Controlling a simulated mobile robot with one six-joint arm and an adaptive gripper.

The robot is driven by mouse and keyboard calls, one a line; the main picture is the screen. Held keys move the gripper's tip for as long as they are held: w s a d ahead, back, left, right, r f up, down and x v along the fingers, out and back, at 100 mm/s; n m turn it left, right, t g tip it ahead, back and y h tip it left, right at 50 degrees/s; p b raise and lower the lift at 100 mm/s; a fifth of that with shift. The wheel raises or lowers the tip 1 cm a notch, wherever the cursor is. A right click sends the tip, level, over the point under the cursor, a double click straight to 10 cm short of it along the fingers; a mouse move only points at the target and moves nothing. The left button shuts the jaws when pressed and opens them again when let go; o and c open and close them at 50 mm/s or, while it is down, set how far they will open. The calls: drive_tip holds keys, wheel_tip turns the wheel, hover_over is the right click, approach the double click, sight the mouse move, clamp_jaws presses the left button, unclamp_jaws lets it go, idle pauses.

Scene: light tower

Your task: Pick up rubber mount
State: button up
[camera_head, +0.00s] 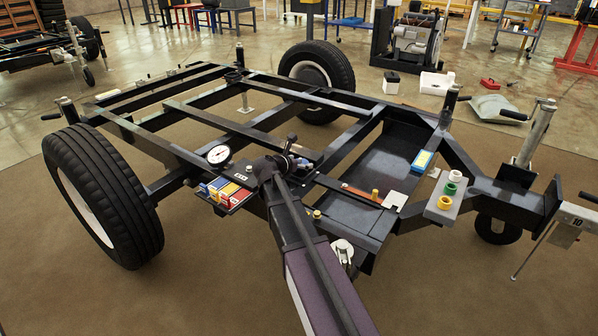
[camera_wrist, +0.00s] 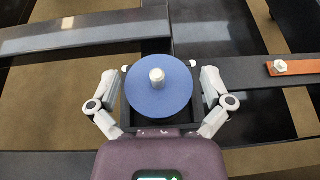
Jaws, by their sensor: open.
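A round blue disc with a pale stud in its middle, which looks like the rubber mount (camera_wrist: 170,99), lies in the middle of the wrist view. My gripper (camera_wrist: 158,67) is open, with one pale finger at each side of the disc. Gaps show between the fingers and the disc, and I cannot tell how high the fingers are above it. In the head view my gripper (camera_head: 288,152) is over a cross beam near the middle of the black trailer frame (camera_head: 215,125). My arm hides the mount there.
A dial gauge (camera_head: 218,155) and a tray of small coloured boxes (camera_head: 238,196) are left of my gripper. An orange strip with a bolt (camera_wrist: 290,67) lies on a beam to the right.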

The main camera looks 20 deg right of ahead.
sight(301, 159)
idle(0.4)
drive_tip(key=c, duration=1.1)
drive_tip(key=shift+r, duration=0.25)
wheel_tip(301, 159, up, 3)
drive_tip(key=p, duration=0.3)
drive_tip(key=shift+s+r+p, duration=0.2)
drive_tip(key=shift+r+p, duration=0.1)
drive_tip(key=shift+p, duration=0.25)
drive_tip(key=s+a+r, duration=0.1)
drive_tip(key=s+a, duration=0.2)
drive_tip(key=s, duration=1.2)
drive_tip(key=shift+s+a+p, duration=0.15)
drive_tip(key=shift+p, duration=0.3)
